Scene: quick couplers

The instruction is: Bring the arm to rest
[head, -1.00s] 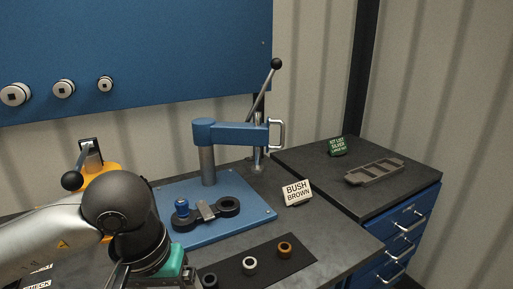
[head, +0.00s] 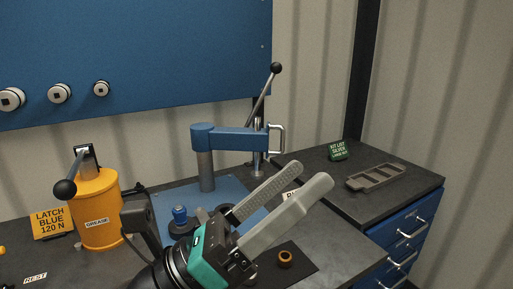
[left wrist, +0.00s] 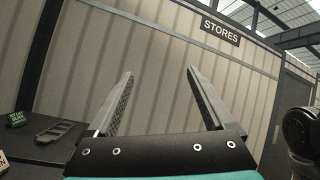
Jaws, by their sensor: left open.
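My left gripper (head: 292,192) is open and empty, raised over the bench in the head view, its two grey fingers pointing up and to the right. In the left wrist view the two fingers (left wrist: 158,88) stand apart with only the wall behind them. A white label reading REST (head: 35,278) lies on the bench at the bottom left. My right gripper is not in view.
A blue press (head: 235,138) stands on a blue plate behind my gripper. A yellow grease can (head: 97,215) stands at the left beside a LATCH BLUE sign (head: 51,223). A brown ring (head: 285,258) lies on a dark mat. A slotted tray (head: 375,177) sits on the right bench.

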